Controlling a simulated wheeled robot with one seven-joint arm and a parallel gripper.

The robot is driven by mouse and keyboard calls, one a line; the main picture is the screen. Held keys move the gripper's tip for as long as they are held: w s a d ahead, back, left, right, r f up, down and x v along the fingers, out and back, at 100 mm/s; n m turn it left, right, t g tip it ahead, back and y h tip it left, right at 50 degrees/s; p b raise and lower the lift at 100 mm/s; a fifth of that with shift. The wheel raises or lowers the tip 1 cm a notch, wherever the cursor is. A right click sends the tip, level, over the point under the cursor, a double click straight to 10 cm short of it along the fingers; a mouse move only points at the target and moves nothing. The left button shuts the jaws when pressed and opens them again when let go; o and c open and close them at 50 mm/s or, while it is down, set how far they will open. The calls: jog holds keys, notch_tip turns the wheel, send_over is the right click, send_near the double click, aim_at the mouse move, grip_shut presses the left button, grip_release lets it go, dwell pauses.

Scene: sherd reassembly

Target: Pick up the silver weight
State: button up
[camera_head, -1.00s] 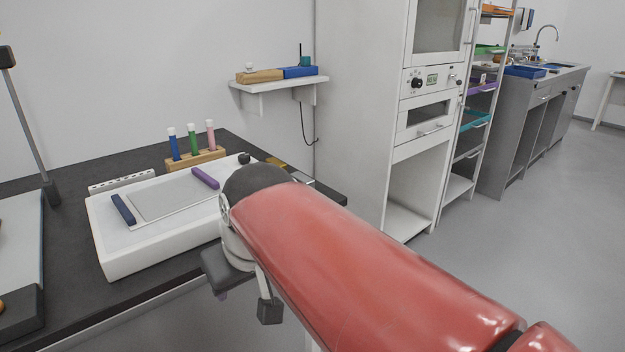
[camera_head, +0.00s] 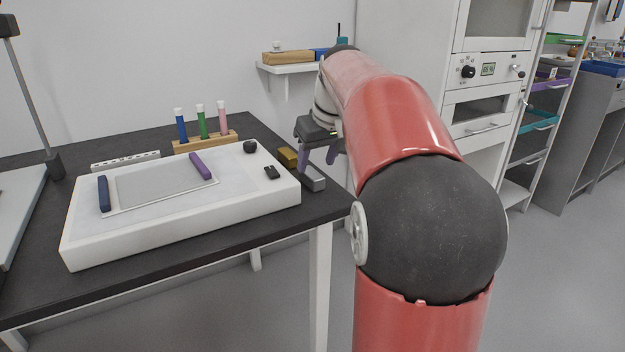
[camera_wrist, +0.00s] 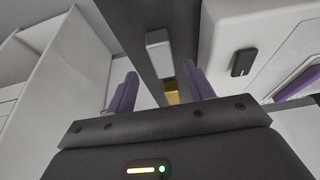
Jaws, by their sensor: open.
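The silver weight (camera_head: 312,180), a small grey block, lies on the dark table near its right end, just right of the white tray. In the wrist view the silver weight (camera_wrist: 159,52) shows beyond the fingertips, roughly in line with the gap between them. My gripper (camera_head: 320,160) is open and empty, with its purple fingers above and behind the weight in the head view. In the wrist view my gripper (camera_wrist: 160,85) has its two fingers well apart. A gold weight (camera_head: 287,157) lies close behind the silver one and is partly seen between the fingers (camera_wrist: 171,92).
A test tube rack (camera_head: 205,143) stands behind. A wall shelf (camera_head: 285,69) and white cabinet (camera_head: 405,50) are beyond the arm.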

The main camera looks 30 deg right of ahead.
aim_at(312, 172)
jog(key=x, duration=0.3)
jog(key=shift+a+f, duration=0.2)
jog(key=shift+f, duration=0.2)
jog(key=shift+r, duration=0.1)
grip_shut()
